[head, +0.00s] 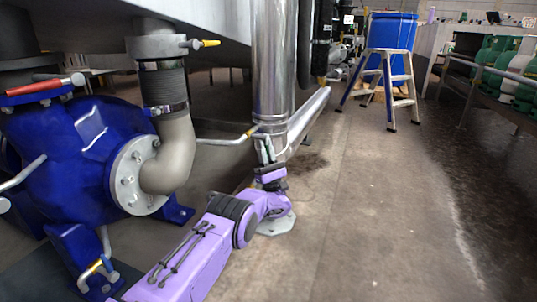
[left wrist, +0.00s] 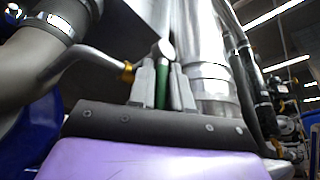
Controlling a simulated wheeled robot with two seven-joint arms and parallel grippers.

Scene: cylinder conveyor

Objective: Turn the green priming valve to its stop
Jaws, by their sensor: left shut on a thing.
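The green priming valve's handle (left wrist: 162,88) shows in the left wrist view as a narrow green bar below a rounded metal end. It stands between the two grey fingers of my left gripper (left wrist: 163,90), which is shut on it. In the head view my left gripper (head: 265,150) is at the foot of the shiny vertical pipe, and its fingers hide most of the handle. My right gripper is in neither view.
A bent grey rod with a yellow collar (head: 249,131) runs in from the left, close to my left fingers. A blue pump (head: 60,150) with a grey elbow pipe (head: 172,165) fills the left side. A step stool (head: 393,80) stands far back. The floor at right is clear.

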